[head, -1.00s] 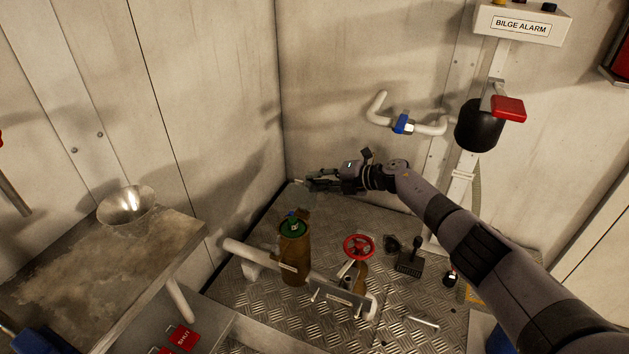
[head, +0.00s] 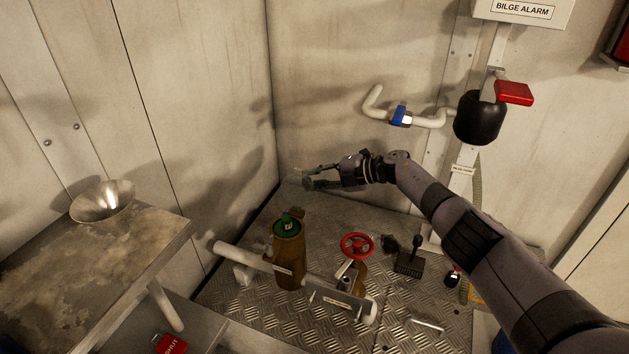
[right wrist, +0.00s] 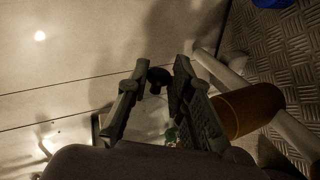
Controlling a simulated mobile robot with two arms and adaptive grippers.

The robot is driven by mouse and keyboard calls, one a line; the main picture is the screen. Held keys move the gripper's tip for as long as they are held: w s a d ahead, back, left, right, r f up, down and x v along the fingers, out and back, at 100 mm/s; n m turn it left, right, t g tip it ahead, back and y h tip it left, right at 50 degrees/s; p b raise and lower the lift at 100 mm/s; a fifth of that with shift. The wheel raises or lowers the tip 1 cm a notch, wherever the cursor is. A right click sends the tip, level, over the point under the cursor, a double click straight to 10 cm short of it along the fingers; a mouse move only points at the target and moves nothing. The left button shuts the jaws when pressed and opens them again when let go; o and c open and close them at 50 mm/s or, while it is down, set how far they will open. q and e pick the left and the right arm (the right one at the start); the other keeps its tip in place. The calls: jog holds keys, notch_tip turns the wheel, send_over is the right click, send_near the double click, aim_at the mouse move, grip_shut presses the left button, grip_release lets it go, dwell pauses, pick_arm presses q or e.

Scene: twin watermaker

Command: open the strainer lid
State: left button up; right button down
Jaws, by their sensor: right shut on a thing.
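The brown strainer body (head: 288,258) stands upright on a white pipe on the floor. Its top shows a green round inside (head: 288,224) with a small blue piece, and no lid sits over it. My right gripper (head: 308,177) is above and behind the strainer, apart from it. It is shut on the strainer lid by a dark round knob (right wrist: 158,78), seen between the fingertips in the right wrist view. The lid's disc is pale and hard to make out. The brown body (right wrist: 248,108) also shows there, right of the fingers. My left gripper is out of view.
A red handwheel valve (head: 357,246) stands right of the strainer. A dark pedal-like box (head: 408,263) is farther right. A worn bench (head: 90,265) with a metal bowl (head: 103,202) is at left. Walls close in behind the gripper; a pipe with a blue valve (head: 401,115) is on the wall.

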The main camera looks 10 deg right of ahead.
jog(key=shift+f, duration=0.1)
dwell(0.3)
jog(key=c, duration=1.5)
grip_release()
jog(key=shift+o, duration=0.2)
jog(key=v, duration=1.2)
